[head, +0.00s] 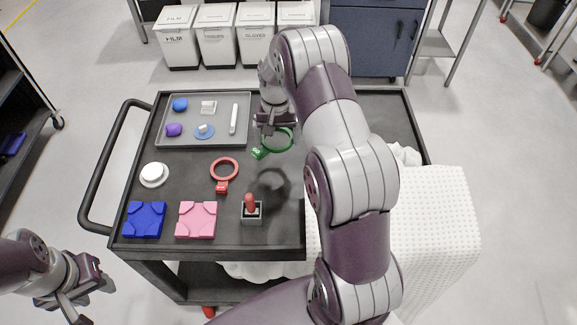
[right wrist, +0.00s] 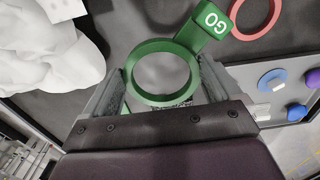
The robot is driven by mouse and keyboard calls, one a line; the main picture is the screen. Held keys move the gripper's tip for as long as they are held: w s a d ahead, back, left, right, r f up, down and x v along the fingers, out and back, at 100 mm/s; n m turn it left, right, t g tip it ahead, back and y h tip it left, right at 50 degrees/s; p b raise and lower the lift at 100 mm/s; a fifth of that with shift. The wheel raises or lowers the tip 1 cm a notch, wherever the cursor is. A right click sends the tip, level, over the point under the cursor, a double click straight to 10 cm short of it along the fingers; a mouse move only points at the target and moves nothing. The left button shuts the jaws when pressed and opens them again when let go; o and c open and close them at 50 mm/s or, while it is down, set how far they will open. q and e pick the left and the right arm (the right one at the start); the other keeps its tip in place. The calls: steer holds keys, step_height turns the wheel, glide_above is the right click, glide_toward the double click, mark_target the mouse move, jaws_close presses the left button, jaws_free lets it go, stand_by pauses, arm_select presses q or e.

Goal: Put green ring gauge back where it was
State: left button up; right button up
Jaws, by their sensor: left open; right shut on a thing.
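The green ring gauge (head: 258,154) is a ring with a tag marked GO. My right gripper (head: 272,128) is shut on its ring and holds it above the cart top, with a dark shadow below and to the right of the red ring gauge. In the right wrist view the gauge (right wrist: 207,30) sits between the fingers (right wrist: 163,88), tag pointing away from the gripper. The red ring gauge (head: 222,187) lies flat on the cart, nearer than the green one. My left gripper (head: 78,297) is open and empty, off the cart at the lower left.
A grey tray (head: 180,143) with several small objects is at the cart's back left. A white round piece (head: 153,174), a blue block (head: 144,220), a pink block (head: 196,220) and a red peg in a grey holder (head: 251,212) stand nearer. White cloth (head: 440,200) covers the right.

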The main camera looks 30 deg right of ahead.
mark_target(279, 164)
steer(key=f, duration=0.3)
steer(key=f+p, duration=0.1)
steer(key=f, duration=0.2)
steer(key=f+p, duration=0.1)
steer(key=f, duration=0.2)
steer(key=shift+d+f, duration=0.1)
steer(key=shift+d, duration=0.15)
steer(key=shift+a+f, duration=0.15)
steer(key=shift+f, duration=0.15)
arm_select(q)
steer(key=shift+a+r, duration=0.2)
steer(key=shift+r, duration=0.7)
steer(key=shift+d, duration=0.1)
arm_select(e)
steer(key=shift+f, duration=0.1)
